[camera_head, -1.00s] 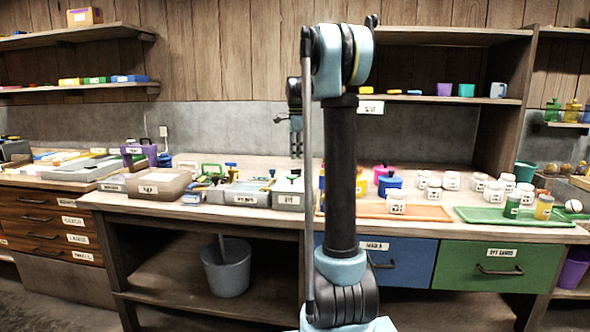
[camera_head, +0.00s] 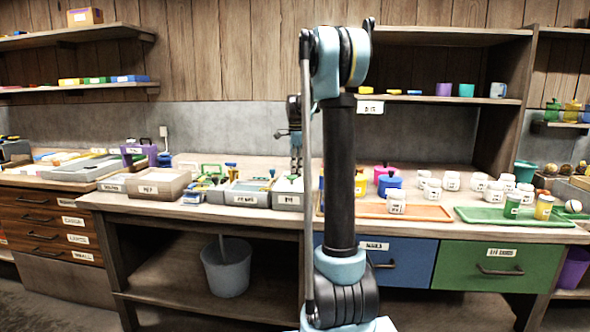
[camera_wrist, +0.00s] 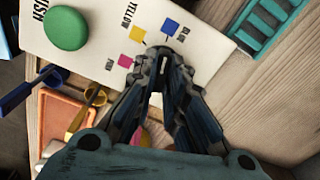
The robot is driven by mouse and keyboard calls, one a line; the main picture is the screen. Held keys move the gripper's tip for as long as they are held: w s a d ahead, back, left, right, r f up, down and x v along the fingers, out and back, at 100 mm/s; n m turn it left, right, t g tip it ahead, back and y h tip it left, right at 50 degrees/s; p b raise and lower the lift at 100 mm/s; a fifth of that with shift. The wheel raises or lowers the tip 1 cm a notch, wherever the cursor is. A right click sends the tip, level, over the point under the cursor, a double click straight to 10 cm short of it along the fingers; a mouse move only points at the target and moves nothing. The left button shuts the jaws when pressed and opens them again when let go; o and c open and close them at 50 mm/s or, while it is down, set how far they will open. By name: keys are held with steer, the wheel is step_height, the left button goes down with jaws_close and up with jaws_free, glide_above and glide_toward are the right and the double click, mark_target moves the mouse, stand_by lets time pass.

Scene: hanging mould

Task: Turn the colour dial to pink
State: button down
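The colour dial sits below the squares and is mostly hidden by my gripper (camera_wrist: 160,62). My fingers converge in a narrow V over the dial's place, tips close together. I cannot tell whether they touch or hold the dial, or where it points. In the head view my gripper (camera_head: 296,160) hangs low over the bench; the panel is not clear there.
A round green button (camera_wrist: 67,29) is on the same panel. A teal slotted tray (camera_wrist: 264,27) lies at the upper right. A blue-handled tool (camera_wrist: 28,90) and an orange tray (camera_wrist: 62,118) lie to the left. Bare wood (camera_wrist: 270,105) shows at the right.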

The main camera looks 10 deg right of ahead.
steer(key=shift+w+r, duration=0.1)
steer(key=shift+w, duration=0.05)
steer(key=n, duration=0.5)
steer(key=shift+w+n, duration=0.1)
steer(key=shift+n, duration=0.3)
steer(key=n, duration=0.5)
steer(key=shift+a, duration=0.1)
steer(key=n, duration=0.4)
steer(key=shift+n, duration=2.4)
steer(key=c, duration=1.8)
jaws_free()
steer(key=shift+o, duration=0.8)
